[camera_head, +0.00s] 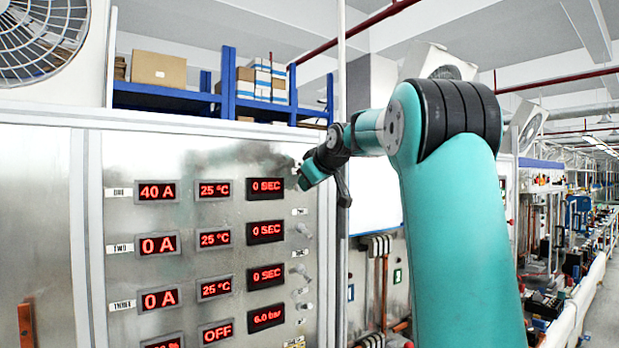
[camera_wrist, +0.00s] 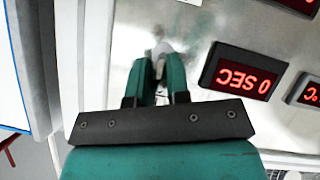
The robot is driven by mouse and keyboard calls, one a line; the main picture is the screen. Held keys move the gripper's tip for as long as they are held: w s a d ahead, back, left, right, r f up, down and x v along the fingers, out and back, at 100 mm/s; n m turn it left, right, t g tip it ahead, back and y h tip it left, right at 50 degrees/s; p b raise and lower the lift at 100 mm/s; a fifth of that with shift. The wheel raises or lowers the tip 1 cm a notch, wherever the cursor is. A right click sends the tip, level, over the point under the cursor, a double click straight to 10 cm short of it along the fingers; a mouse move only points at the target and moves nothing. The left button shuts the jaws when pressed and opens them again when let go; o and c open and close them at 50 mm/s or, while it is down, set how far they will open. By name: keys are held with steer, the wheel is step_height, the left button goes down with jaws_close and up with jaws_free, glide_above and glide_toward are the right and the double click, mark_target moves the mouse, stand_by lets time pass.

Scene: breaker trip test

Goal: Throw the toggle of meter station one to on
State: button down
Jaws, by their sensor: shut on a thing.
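The metal panel (camera_head: 240,165) has rows of red displays, with labels reading ONE, TWO and THREE at the left. The row marked ONE shows 40 A, 25 °C and 0 SEC (camera_head: 266,189). My gripper (camera_head: 303,181) is at the right end of that row, against the panel. In the wrist view my gripper (camera_wrist: 161,66) has its teal fingers closed around a small pale toggle (camera_wrist: 163,48), mostly hidden between them. The toggle's on or off position cannot be told. In the head view my gripper covers it.
More toggles stand below, beside row TWO (camera_head: 303,230) and row THREE (camera_head: 300,271). A blue shelf with boxes (camera_head: 158,70) is behind the panel. Copper pipes (camera_head: 380,270) run right of the panel. An aisle with benches lies far right.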

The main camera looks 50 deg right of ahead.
stand_by(0.3)
steer(key=c, duration=1.1)
jaws_free()
steer(key=shift+s+a+r+b, duration=0.1)
steer(key=shift+s+r+b, duration=0.1)
steer(key=shift+s+b, duration=0.2)
steer(key=b+v, duration=0.2)
steer(key=v, duration=1.4)
steer(key=shift+s+r+b, duration=0.15)
steer(key=shift+r+b, duration=0.05)
steer(key=shift+b, duration=0.15)
steer(key=shift+a, duration=0.1)
